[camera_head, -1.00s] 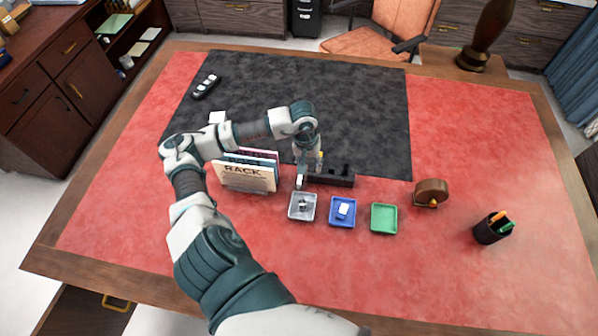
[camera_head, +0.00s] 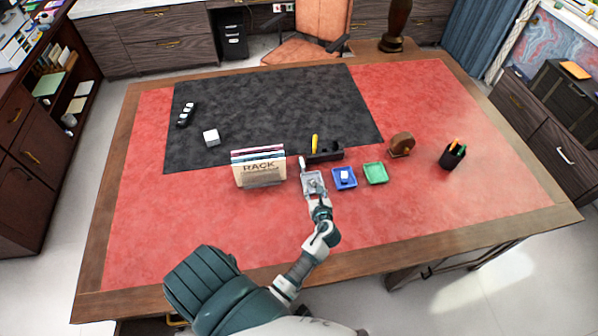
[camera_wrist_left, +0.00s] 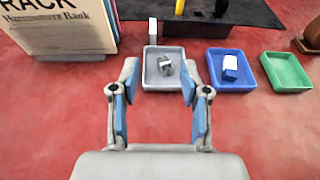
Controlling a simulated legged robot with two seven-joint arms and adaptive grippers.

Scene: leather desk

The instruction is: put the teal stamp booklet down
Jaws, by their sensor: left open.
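I cannot single out a teal stamp booklet for certain. Thin teal-blue and pinkish edges show behind the cream front card of the rack (camera_head: 261,171), which stands upright on the red desk. The cream card also shows in the wrist view (camera_wrist_left: 60,28). My left gripper (camera_head: 315,191) is at the near side of the grey tray (camera_head: 303,178). In the wrist view its two blue-padded fingers (camera_wrist_left: 159,78) are spread apart with nothing held between them. The grey tray (camera_wrist_left: 150,84) with a small metal piece (camera_wrist_left: 166,65) shows beyond the fingertips. My right gripper is not in view.
A blue tray (camera_head: 337,184) with a small white-and-blue item and an empty green tray (camera_head: 376,173) stand to the right. Behind are a black holder (camera_head: 325,156) and a yellow item (camera_head: 314,143). A pen cup (camera_head: 452,157) stands further right. The front desk area is clear.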

